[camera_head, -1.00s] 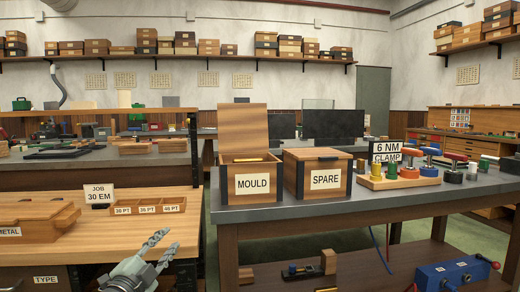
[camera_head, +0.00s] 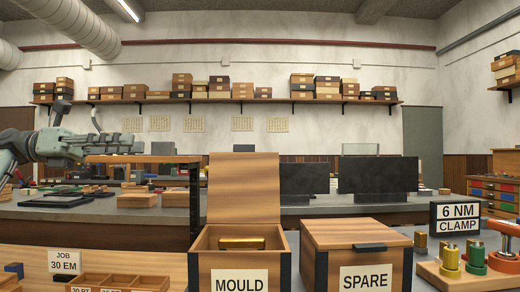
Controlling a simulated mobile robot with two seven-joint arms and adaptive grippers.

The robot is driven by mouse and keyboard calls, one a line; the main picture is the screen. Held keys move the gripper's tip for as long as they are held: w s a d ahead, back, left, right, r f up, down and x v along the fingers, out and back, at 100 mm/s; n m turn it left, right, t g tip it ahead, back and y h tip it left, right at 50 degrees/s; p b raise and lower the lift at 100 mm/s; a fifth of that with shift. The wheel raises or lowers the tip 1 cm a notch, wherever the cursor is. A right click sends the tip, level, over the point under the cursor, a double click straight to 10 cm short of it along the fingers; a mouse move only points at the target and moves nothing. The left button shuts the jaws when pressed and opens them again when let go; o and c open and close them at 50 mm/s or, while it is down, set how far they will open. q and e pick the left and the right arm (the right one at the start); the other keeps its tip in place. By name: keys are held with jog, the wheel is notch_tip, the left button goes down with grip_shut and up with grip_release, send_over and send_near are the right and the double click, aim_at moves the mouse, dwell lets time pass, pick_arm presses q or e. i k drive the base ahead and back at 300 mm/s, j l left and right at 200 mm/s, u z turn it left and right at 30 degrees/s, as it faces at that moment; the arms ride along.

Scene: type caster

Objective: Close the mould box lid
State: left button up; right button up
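The wooden mould box (camera_head: 201,246), with a white MOULD label (camera_head: 240,280), stands at the front centre of the head view. Its lid (camera_head: 243,190) is open and stands upright at the back. A brass-coloured block (camera_head: 241,243) shows inside the box. My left gripper (camera_head: 138,144) comes in from the left, fingers pointing right, above and left of the box and apart from the lid. Its fingers overlap edge-on, so I cannot tell how far apart they are. It appears to hold nothing. My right gripper is not in view.
A closed wooden box labelled SPARE (camera_head: 355,234) stands just right of the mould box. Further right are a 6 NM CLAMP sign (camera_head: 455,217) and a wooden clamp stand (camera_head: 450,280).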

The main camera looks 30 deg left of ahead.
aim_at(244, 184)
jog(key=i, duration=0.9)
